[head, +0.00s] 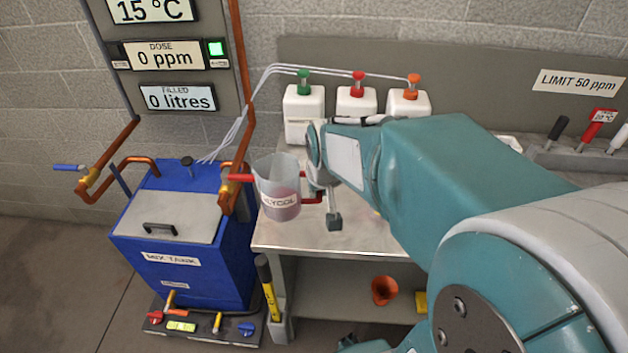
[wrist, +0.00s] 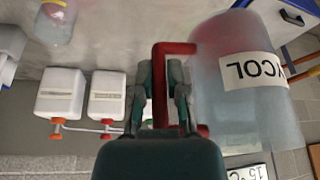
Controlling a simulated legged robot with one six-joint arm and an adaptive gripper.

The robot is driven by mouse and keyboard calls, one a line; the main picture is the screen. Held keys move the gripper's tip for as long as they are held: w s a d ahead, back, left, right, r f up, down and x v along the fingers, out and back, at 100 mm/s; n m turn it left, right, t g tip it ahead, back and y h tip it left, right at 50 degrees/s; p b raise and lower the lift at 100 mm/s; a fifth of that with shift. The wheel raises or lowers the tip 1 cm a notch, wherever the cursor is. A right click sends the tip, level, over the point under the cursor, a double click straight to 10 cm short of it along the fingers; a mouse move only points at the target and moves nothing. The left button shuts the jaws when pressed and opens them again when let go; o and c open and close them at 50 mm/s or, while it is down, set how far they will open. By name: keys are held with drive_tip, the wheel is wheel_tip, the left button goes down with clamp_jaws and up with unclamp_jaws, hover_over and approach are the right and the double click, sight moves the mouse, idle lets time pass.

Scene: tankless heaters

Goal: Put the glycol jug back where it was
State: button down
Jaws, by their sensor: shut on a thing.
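The glycol jug (head: 279,172) is a translucent container with a white label, a red handle and some pinkish liquid low inside. It is roughly upright beside the left edge of the steel table, next to the blue mix tank; the gap under it is hard to judge. My gripper (head: 318,192) is shut on the red handle, on the jug's right side. In the wrist view, which looks upside down, my gripper (wrist: 168,80) has its fingers at the red handle, and the jug (wrist: 225,105) fills the right side.
The steel table (head: 300,234) has white bottles (head: 304,105) with coloured caps and thin tubes at its back. The mix tank (head: 190,225) with copper pipes stands left. Another clear container (wrist: 57,22) shows in the wrist view. An orange funnel (head: 384,290) lies on the lower shelf.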

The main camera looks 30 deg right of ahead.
drive_tip(key=w+d+f, duration=0.8)
drive_tip(key=w+f, duration=0.1)
drive_tip(key=shift+d+f, duration=0.2)
drive_tip(key=shift+d, duration=0.2)
drive_tip(key=f, duration=0.1)
drive_tip(key=d+f, duration=0.1)
drive_tip(key=f, duration=0.1)
drive_tip(key=shift+d+f, duration=0.2)
drive_tip(key=shift+f, duration=0.05)
drive_tip(key=shift+a, duration=0.25)
drive_tip(key=c, duration=0.7)
unclamp_jaws()
drive_tip(key=shift+a, duration=0.2)
drive_tip(key=shift+d, duration=0.15)
drive_tip(key=shift+d, duration=0.15)
